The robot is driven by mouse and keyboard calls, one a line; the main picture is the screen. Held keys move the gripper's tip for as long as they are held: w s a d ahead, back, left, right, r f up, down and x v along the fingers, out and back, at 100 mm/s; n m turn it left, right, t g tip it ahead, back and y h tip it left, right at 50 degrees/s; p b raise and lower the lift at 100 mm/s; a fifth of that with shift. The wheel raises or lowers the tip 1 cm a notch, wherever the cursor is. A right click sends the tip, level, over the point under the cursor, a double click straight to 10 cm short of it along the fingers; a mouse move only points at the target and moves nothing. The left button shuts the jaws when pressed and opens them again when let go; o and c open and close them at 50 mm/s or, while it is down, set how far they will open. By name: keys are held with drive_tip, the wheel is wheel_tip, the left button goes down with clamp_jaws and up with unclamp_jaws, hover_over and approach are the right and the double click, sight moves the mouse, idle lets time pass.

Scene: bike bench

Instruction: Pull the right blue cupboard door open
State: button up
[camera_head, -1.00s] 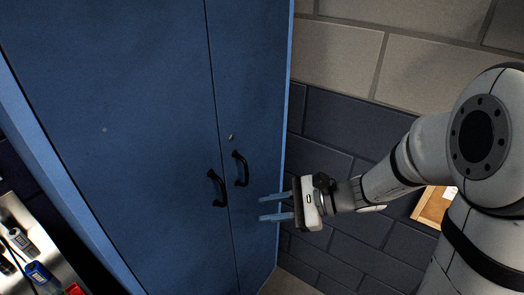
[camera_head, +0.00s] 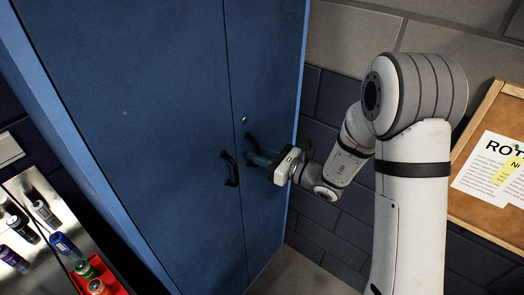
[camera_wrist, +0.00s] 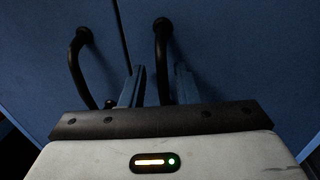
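The blue cupboard's right door (camera_head: 268,75) looks closed, flush beside the left door (camera_head: 150,110). Its black bar handle (camera_head: 250,137) is partly hidden by my gripper (camera_head: 262,152) in the head view. In the wrist view, this right handle (camera_wrist: 161,50) passes between my two blue fingers, which stand apart on either side of it. I see gaps beside the handle, so the gripper looks open around it. The left door's black handle (camera_head: 230,168) is just left of my fingers; it also shows in the wrist view (camera_wrist: 78,68).
A small lock (camera_head: 244,120) sits above the right handle. A brick wall (camera_head: 335,150) is right of the cupboard, with a cork noticeboard (camera_head: 480,215) on it. A bench with several bottles (camera_head: 65,245) and a red tray (camera_head: 112,280) is at lower left.

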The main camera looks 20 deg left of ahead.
drive_tip(key=shift+a, duration=0.25)
drive_tip(key=shift+w, duration=0.1)
clamp_jaws()
drive_tip(key=shift+f, duration=0.1)
